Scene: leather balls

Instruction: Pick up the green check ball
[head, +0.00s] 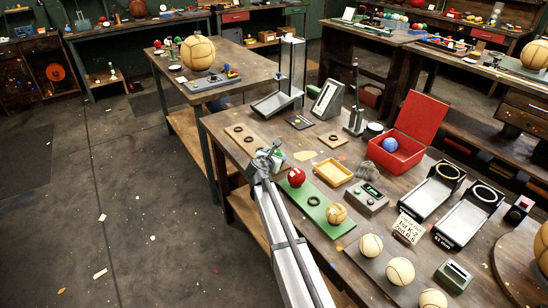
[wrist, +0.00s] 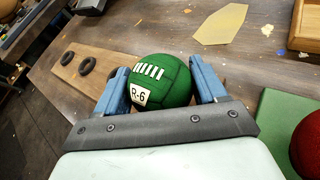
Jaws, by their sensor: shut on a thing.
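The green check ball (wrist: 160,85) sits between the two blue fingers of my gripper (wrist: 160,67) in the wrist view. It has white stripes and a white label reading R-6. The fingers are shut on it from both sides. In the head view my gripper (head: 268,160) is over the near left part of the workbench, left of the red ball (head: 297,177). Only a little of the green ball shows there behind the fingers. I cannot tell whether the ball touches the bench top.
A green board (head: 318,197) beside my gripper bears the red ball, a black ring and a tan ball (head: 336,213). A wooden board (head: 245,134) with black rings lies behind. A yellow tray (head: 332,172) and a red box (head: 396,158) with a blue ball stand to the right.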

